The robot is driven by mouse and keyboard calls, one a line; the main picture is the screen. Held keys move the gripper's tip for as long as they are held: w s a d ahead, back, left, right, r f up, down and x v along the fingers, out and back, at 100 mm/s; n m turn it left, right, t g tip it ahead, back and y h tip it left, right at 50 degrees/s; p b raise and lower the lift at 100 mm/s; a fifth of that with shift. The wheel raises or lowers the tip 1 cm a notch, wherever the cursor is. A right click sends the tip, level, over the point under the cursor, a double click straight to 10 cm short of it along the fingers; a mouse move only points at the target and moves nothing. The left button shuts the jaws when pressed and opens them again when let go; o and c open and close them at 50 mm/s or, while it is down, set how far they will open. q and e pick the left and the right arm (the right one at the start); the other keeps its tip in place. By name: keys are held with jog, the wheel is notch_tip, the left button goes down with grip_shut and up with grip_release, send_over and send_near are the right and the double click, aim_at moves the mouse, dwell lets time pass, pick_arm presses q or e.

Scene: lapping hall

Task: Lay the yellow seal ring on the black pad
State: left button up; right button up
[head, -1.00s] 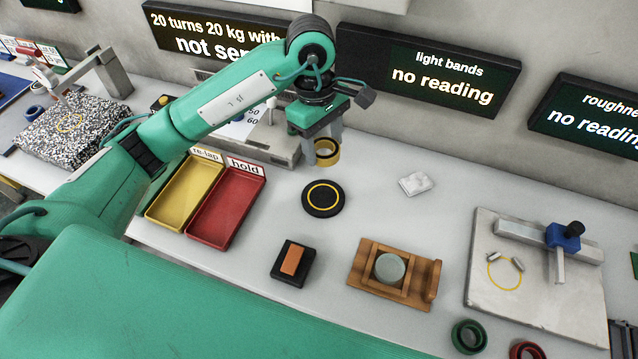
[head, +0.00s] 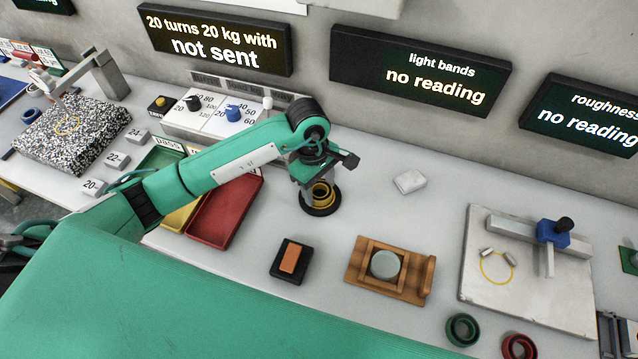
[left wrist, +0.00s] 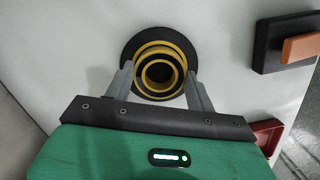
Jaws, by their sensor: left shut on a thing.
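The yellow seal ring (head: 322,194) is between the fingers of my left gripper (head: 319,189), which is shut on it. The black pad (head: 321,210) is a round disc on the bench directly below the ring, partly hidden by the ring and fingers. In the left wrist view, the ring (left wrist: 145,74) appears within the yellow circle on the black pad (left wrist: 128,52), roughly centred and a little toward the gripper (left wrist: 160,78). I cannot tell whether the ring touches the pad. My right gripper is not in view.
A red tray (head: 226,212) lies left of the pad. A black block with an orange top (head: 291,260) and a wooden fixture (head: 361,272) are in front. A small white block (head: 410,181) lies to the right, with clear bench around it.

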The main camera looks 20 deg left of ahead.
pick_arm(q)
jog(key=shift+f, duration=0.1)
jog(key=o, duration=0.6)
jog(key=shift+c, duration=0.2)
jog(key=o, duration=0.4)
jog(key=shift+o, duration=0.2)
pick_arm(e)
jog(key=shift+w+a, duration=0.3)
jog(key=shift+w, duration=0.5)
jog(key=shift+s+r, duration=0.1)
